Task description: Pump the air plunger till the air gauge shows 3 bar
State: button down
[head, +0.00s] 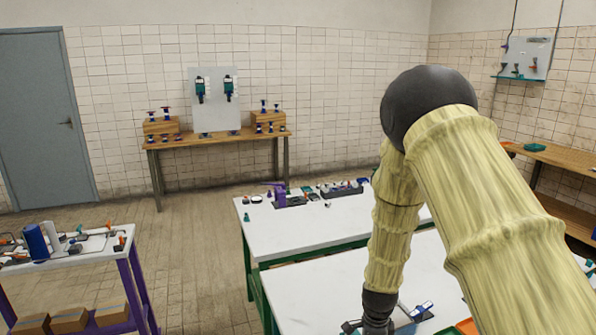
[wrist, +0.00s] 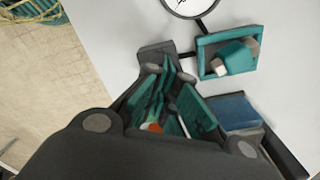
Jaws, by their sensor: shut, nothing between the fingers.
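My gripper (wrist: 167,95) shows in the wrist view as dark links with teal finger pads, shut with nothing held. It is over a dark block (wrist: 155,52) on the white tabletop. A small orange piece (wrist: 153,127) shows between the gripper links; I cannot tell whether it belongs to the plunger. No plunger can be made out for certain. The round white gauge (wrist: 187,4) is cut off by the top edge, and its reading cannot be told.
In the wrist view, a teal tray (wrist: 205,72) holding a teal part (wrist: 237,57) lies right of the gripper, with a blue pad (wrist: 232,111) below it. In the head view, another white table (head: 330,224) bears several fixtures. A purple-legged table (head: 75,258) stands left.

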jog(key=shift+s+r, duration=0.1)
dwell(0.3)
notch_tip(320, 180, up, 8)
jog(key=p, duration=0.6)
dwell(0.4)
jog(key=shift+f, duration=0.2)
jog(key=s+d+f+n, duration=0.4)
jog(key=s+f+n, duration=0.4)
jog(key=s+f, duration=0.6)
jog(key=s+f+n, duration=0.3)
jog(key=s+n, duration=0.3)
jog(key=s, duration=0.5)
jog(key=s+f+n, duration=0.2)
jog(key=s+n, duration=0.4)
jog(key=s, duration=0.6)
notch_tip(320, 180, down, 7)
jog(key=b, duration=0.7)
jog(key=shift+w+a, duration=0.25)
jog(key=shift+w, duration=0.15)
